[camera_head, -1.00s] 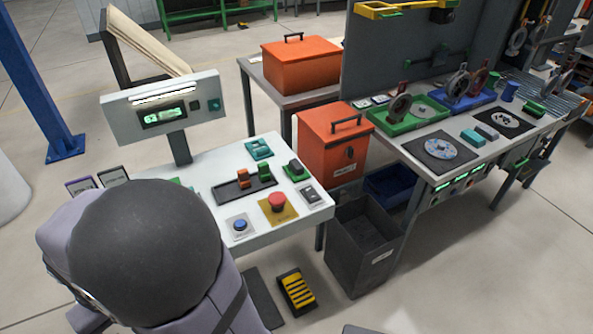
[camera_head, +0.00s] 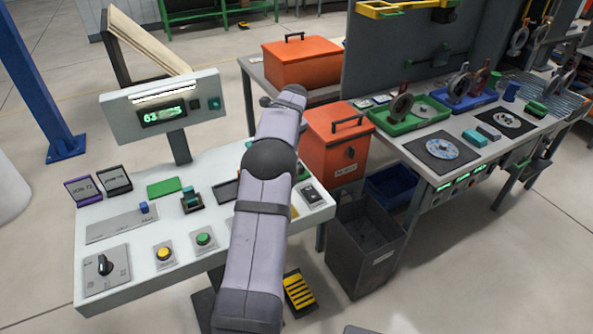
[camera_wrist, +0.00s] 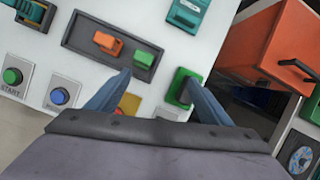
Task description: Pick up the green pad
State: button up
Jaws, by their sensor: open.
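A flat green pad (camera_head: 164,187) lies on the white console, below the display screen in the head view. In the wrist view, a green base with a raised piece on it (camera_wrist: 181,85) sits on the console's right part, close to my right finger; I cannot tell whether it counts as a pad. In the head view my arm crosses the right part of the console and my fingers cannot be made out.
A dark tray (camera_wrist: 112,45) holds an orange block (camera_wrist: 107,43) and a green block (camera_wrist: 145,58). A blue button (camera_wrist: 60,95) and a green start button (camera_wrist: 13,76) stand to the left. An orange box (camera_head: 338,140) is beside the console. The display (camera_head: 164,114) rises behind it.

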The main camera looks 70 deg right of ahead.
jog(key=s+d+m, duration=0.1)
jog(key=s, duration=0.1)
jog(key=s+d+m, duration=0.1)
jog(key=s, duration=0.1)
jog(key=s+d+m, duration=0.1)
jog(key=s, duration=0.1)
jog(key=shift+s+d+f+h, duration=0.1)
jog(key=shift+d+f+h, duration=0.1)
jog(key=shift+f+h, duration=0.1)
jog(key=shift+p+x, duration=1.85)
jog(key=shift+x, duration=1.75)
jog(key=shift+s, duration=0.1)
jog(key=c, duration=1.1)
